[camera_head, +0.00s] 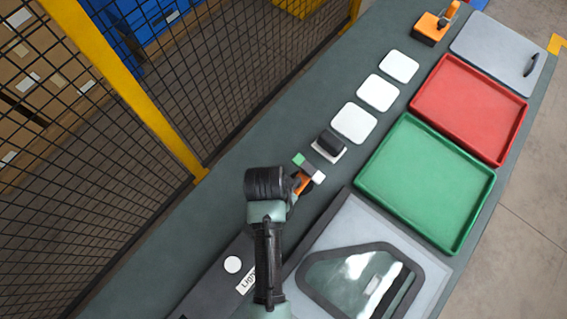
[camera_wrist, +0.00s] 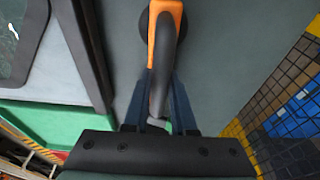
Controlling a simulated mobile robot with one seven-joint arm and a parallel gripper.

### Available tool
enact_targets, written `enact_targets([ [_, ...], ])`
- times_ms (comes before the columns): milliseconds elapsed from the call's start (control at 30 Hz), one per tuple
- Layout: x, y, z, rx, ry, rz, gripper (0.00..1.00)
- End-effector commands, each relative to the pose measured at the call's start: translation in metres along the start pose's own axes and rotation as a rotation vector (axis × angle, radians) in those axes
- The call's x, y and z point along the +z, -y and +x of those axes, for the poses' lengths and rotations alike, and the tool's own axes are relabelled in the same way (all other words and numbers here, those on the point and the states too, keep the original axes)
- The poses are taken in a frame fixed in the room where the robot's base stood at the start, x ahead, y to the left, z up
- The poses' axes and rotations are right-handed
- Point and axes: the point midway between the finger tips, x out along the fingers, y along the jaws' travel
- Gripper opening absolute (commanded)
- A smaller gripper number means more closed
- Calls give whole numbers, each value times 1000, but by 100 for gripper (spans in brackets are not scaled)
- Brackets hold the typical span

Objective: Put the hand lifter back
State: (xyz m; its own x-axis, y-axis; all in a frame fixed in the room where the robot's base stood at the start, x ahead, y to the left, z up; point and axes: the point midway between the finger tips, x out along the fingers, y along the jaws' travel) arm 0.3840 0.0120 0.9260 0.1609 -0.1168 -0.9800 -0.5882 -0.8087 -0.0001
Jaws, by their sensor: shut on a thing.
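My gripper (camera_wrist: 162,85) is shut on the hand lifter (camera_wrist: 153,35), which has an orange body and a curved black grip. In the wrist view the grip runs between the two dark blue fingers, and a dark round end shows at the top, over the grey-green table top. In the head view my gripper (camera_head: 306,174) is right of the black wrist. Only a small orange part of the lifter (camera_head: 303,184) shows there; my arm hides the rest. I cannot tell whether the lifter touches the table.
A row of white square pads (camera_head: 354,123) runs up the table (camera_head: 240,150); the nearest bears a black block (camera_head: 329,142). A green tray (camera_head: 425,182), red tray (camera_head: 468,108), windowed panel (camera_head: 335,225) and orange-black tool (camera_head: 430,28) lie around. A mesh fence (camera_head: 150,110) borders the left.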

Motion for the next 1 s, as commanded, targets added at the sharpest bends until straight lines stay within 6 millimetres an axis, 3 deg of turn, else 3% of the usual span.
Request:
enact_targets([
  [67,0,0,2,-1,-2,0,0],
  [100,0,0,2,0,0,0,30],
  [233,0,0,2,0,0,0,53],
  [667,-1,1,-7,-2,-2,-1,54],
  [1000,-1,2,-73,-4,-4,-2,54],
])
